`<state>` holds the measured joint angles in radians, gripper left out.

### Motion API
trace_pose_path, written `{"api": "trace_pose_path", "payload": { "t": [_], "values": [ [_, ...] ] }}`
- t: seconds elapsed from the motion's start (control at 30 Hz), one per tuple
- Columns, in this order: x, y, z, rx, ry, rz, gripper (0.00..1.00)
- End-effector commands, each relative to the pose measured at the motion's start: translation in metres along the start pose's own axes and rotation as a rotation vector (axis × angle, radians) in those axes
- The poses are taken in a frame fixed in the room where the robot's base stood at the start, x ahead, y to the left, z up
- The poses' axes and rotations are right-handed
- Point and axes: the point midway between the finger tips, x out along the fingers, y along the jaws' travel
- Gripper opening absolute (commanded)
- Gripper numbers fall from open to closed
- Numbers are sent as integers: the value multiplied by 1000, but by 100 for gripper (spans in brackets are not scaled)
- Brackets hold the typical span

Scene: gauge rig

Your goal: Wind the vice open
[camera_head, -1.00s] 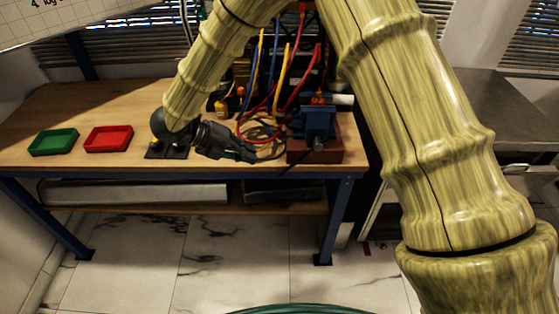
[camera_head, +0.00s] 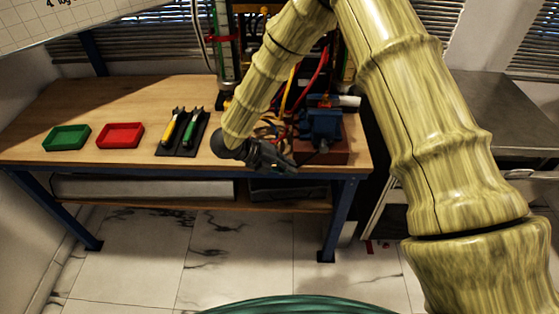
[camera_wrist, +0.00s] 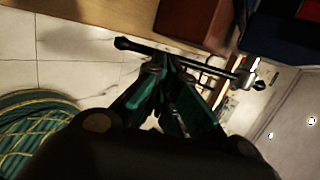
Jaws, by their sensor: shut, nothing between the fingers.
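The blue vice (camera_head: 324,124) stands on a red-brown block (camera_head: 335,157) at the right end of the workbench. In the wrist view part of its blue body (camera_wrist: 275,35) shows at the top right. The vice's dark bar handle (camera_wrist: 200,60), with knobbed ends, runs slanting across that view. My gripper (camera_head: 291,167) is at the bench's front edge, just left of and in front of the block. In the wrist view my gripper (camera_wrist: 172,66) is shut and empty, its fingertips close by the bar. I cannot tell whether they touch it.
A green tray (camera_head: 67,138), a red tray (camera_head: 120,136) and a dark holder (camera_head: 181,142) with yellow-handled and green-handled tools are on the bench (camera_head: 60,105) to the left. Cables and hoses hang behind my gripper. Open floor (camera_head: 210,260) lies in front.

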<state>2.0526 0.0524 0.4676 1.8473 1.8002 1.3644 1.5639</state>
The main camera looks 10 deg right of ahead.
Motion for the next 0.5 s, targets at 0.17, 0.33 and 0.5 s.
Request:
{"api": "trace_pose_path", "payload": {
  "t": [0.17,0.33,0.5],
  "values": [
    [8,0,0,1,0,0,0],
    [9,0,0,1,-1,0,0],
    [9,0,0,1,-1,0,0]
  ]
}}
